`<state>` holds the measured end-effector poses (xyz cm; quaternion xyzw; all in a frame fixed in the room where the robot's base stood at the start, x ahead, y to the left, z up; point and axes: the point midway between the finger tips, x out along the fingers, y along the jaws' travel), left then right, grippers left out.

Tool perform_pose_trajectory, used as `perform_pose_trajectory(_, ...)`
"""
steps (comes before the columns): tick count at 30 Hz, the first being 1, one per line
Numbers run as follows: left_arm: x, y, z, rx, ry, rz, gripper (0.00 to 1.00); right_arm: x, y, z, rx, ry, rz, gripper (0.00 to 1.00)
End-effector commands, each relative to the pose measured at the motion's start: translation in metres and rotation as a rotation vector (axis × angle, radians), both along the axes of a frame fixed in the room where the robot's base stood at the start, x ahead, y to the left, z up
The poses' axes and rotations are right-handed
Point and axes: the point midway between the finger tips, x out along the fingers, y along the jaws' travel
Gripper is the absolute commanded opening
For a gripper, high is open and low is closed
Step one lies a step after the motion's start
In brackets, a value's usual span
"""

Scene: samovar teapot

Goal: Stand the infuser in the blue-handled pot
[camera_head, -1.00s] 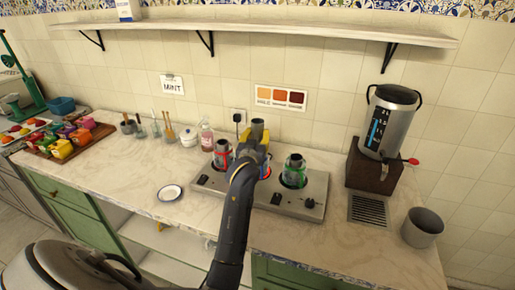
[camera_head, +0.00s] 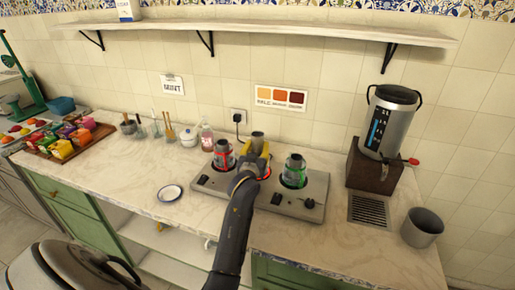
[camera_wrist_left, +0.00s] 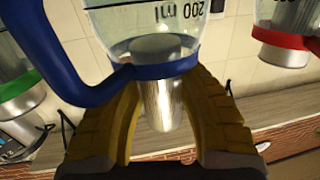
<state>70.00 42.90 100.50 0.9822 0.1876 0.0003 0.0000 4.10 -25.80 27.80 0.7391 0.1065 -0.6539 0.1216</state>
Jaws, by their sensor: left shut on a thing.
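My left gripper (camera_head: 258,158), with yellow fingers, is shut on the infuser, a metal cylinder (camera_head: 257,137), at the middle burner. The infuser top sticks up above the fingers. In the left wrist view, which is upside down, the infuser (camera_wrist_left: 162,105) stands between the fingers (camera_wrist_left: 165,120). Its lower end shows through the glass inside the blue rim of the blue-handled pot (camera_wrist_left: 165,70). Its upper part is outside the rim. The blue handle (camera_wrist_left: 65,70) is beside the left finger. In the head view my gripper and arm hide most of this pot. My right gripper is not in view.
A red-banded pot (camera_head: 223,148) and a green-banded pot (camera_head: 295,163) stand close on either side on the hob (camera_head: 318,185). A samovar (camera_head: 395,120) and a grey pot (camera_head: 422,222) stand to the right.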

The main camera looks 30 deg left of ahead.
Motion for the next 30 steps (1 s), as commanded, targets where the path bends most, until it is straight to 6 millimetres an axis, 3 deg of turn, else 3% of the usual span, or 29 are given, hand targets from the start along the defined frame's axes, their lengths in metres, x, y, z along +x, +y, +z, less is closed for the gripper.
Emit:
perform_pose_trajectory(17,0.000,0.000,-0.013,-0.001,0.003,0.000,0.07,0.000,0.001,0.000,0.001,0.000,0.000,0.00)
perform_pose_trajectory(18,0.000,0.000,-0.014,-0.001,0.004,0.000,0.42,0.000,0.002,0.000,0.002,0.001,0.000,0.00)
perform_pose_trajectory(21,0.000,0.000,-0.014,-0.001,0.006,0.000,0.54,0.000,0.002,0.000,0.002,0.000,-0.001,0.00)
perform_pose_trajectory(30,0.000,0.000,-0.016,-0.002,0.009,0.000,0.57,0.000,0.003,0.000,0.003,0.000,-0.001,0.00)
